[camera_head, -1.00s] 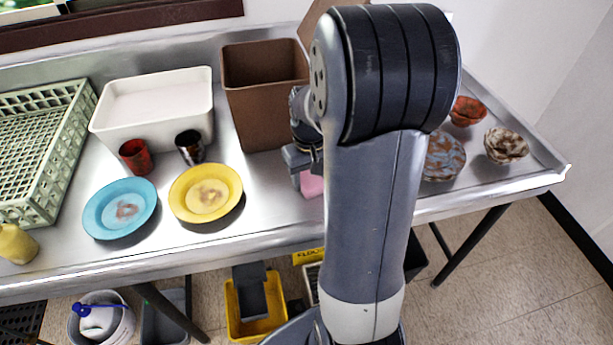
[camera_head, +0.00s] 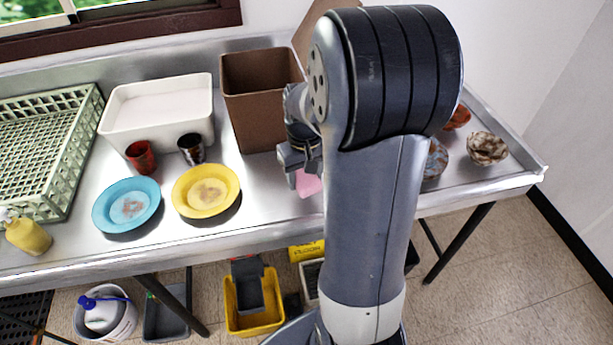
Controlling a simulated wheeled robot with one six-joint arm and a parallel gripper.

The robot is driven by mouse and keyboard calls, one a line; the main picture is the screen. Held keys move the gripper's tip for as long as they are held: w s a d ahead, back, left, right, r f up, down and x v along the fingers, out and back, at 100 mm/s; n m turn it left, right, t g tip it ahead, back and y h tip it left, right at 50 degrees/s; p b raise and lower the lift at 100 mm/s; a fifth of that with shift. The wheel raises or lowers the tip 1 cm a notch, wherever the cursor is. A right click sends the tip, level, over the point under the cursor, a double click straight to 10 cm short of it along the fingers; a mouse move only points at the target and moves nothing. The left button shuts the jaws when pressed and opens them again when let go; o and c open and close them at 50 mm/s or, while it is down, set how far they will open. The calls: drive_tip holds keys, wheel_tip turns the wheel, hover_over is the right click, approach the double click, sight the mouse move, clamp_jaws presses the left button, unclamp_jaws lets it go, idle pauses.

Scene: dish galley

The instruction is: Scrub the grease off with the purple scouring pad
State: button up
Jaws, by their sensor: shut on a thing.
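My gripper (camera_head: 300,174) is shut on a pink pad (camera_head: 309,185), the only scouring pad I can make out; it looks pink rather than purple. It hangs over the steel table to the right of the yellow plate; whether the pad touches the table I cannot tell. The yellow plate (camera_head: 181,189) has a brown stain in its middle. The blue plate (camera_head: 103,214) to its left has a smaller brownish stain. At the right end, a patchy brown-and-white bowl (camera_head: 487,148), a rust-red bowl (camera_head: 458,117) and a mottled dish (camera_head: 434,160) show, the last two partly hidden by my arm.
A red cup (camera_head: 141,157) and a dark cup (camera_head: 191,149) stand behind the plates. Behind them are a white tub (camera_head: 158,125) and a brown bin (camera_head: 262,105). A green rack (camera_head: 75,165) and a yellow bottle (camera_head: 27,236) are at left. Bare steel table (camera_head: 255,215) lies right of the yellow plate.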

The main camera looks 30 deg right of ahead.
drive_tip(key=shift+r+p, duration=0.9)
drive_tip(key=shift+r, duration=0.5)
